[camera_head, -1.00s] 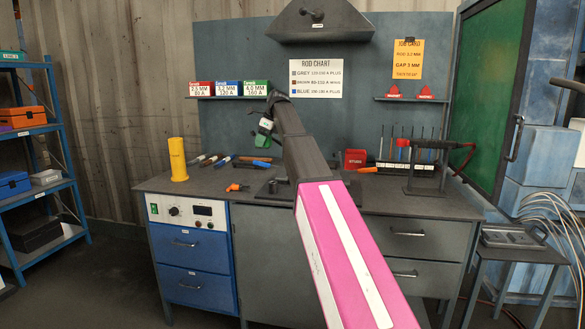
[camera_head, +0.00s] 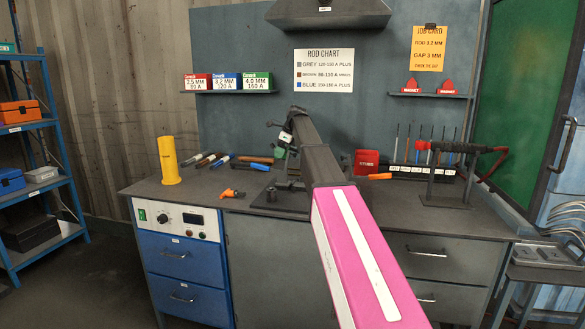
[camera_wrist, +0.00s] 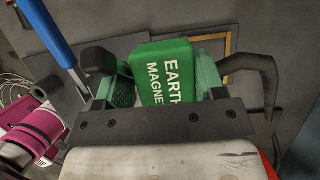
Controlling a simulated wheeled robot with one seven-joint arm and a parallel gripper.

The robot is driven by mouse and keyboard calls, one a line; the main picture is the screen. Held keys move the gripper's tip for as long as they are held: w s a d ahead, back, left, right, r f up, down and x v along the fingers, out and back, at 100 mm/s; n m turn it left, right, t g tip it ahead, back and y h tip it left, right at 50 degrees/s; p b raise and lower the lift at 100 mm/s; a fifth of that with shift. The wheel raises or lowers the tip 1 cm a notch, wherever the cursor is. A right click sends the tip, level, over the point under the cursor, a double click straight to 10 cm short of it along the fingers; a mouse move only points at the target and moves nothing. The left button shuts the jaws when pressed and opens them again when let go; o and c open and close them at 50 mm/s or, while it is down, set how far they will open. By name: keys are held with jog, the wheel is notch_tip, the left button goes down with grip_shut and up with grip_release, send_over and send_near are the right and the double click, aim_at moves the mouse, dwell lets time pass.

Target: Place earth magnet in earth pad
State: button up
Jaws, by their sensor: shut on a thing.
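The earth magnet, a green block with white "EARTH MAGNET" lettering (camera_wrist: 166,82), sits between the fingers of my gripper (camera_wrist: 165,66) in the wrist view. My gripper is shut on it. In the head view my gripper (camera_head: 283,143) is above the middle of the workbench, with a bit of green at its end. A yellow-edged dark patch (camera_wrist: 233,42) lies beyond the magnet in the wrist view. It may be the earth pad, but I cannot tell. My arm hides part of the bench in the head view.
The workbench (camera_head: 225,200) holds a yellow cylinder (camera_head: 169,160), an orange tool (camera_head: 231,193), several handled tools at the back, a red box (camera_head: 366,162) and a rod rack (camera_head: 420,168). A dark stand (camera_head: 450,180) is at the right. The front left top is fairly clear.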

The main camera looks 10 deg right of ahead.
jog(key=w+d+f, duration=0.4)
jog(key=d, duration=0.1)
jog(key=shift+w+d, duration=0.1)
jog(key=shift+w, duration=0.05)
jog(key=shift+f, duration=2.05)
jog(key=shift+f, duration=0.45)
